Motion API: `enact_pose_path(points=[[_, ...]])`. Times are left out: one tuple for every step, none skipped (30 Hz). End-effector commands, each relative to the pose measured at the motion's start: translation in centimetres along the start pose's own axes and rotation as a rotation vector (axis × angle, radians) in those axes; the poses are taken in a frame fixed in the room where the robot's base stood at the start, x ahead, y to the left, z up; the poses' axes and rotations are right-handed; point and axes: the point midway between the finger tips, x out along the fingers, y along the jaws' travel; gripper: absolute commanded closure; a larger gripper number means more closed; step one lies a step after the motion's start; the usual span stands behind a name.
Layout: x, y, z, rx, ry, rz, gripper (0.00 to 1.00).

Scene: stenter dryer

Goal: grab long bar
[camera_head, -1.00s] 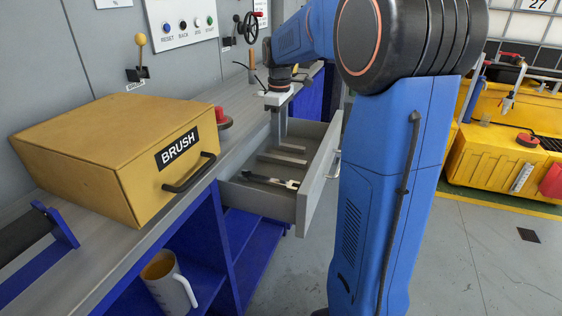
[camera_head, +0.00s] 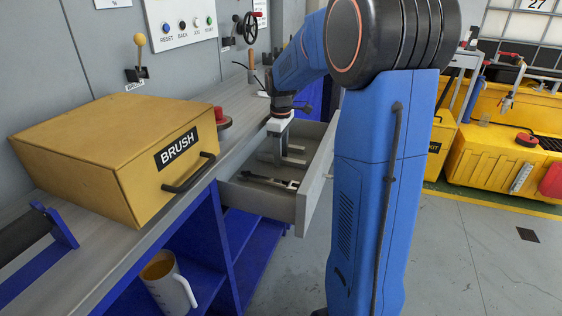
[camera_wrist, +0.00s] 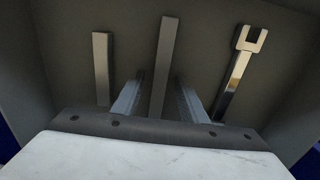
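Several metal pieces lie in the open grey drawer (camera_head: 318,180). The long bar (camera_wrist: 164,45) is the middle, longest plain grey bar in the wrist view; it also shows in the head view (camera_head: 295,162). A shorter grey bar (camera_wrist: 101,65) lies left of it, and a shiny fork-ended wrench (camera_wrist: 239,72) lies to the right. My gripper (camera_wrist: 159,76) is open and points down into the drawer. In the wrist view its two fingers appear on either side of the long bar, with gaps. I cannot tell how far above the bar the fingertips are.
The drawer walls stand close around my gripper. A yellow BRUSH box (camera_head: 95,150) and a red button (camera_head: 220,117) are on the bench to the left. A mug (camera_head: 165,278) stands on the blue shelf below.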

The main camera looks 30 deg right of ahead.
Motion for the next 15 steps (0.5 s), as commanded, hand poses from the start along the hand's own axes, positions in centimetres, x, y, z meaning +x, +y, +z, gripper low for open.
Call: enact_pose_path(points=[[-0.02, 0.0, -0.01, 0.0, 0.0, 0.0, 0.61], [-0.03, 0.0, -0.01, 0.0, 0.0, 0.0, 0.61], [-0.03, 0.0, -0.01, 0.0, 0.0, 0.0, 0.66], [-0.03, 0.0, -0.01, 0.0, 0.0, 0.0, 0.73], [-0.04, 0.0, -0.01, 0.0, 0.0, 0.0, 0.8], [-0.04, 0.0, -0.01, 0.0, 0.0, 0.0, 0.9], [-0.05, 0.0, -0.01, 0.0, 0.0, 0.0, 0.97], [-0.05, 0.0, -0.01, 0.0, 0.0, 0.0, 1.0], [-0.05, 0.0, -0.01, 0.0, 0.0, 0.0, 1.0], [-0.08, 0.0, -0.02, 0.0, 0.0, 0.001, 1.0], [-0.08, 0.0, -0.02, 0.0, 0.0, 0.001, 1.0], [-0.08, 0.0, -0.02, 0.0, 0.0, 0.001, 1.0], [-0.08, 0.0, -0.02, 0.0, 0.0, 0.001, 1.0], [-0.08, 0.0, -0.02, 0.0, 0.0, 0.001, 1.0], [-0.09, 0.0, -0.02, 0.0, 0.0, 0.001, 1.0]])
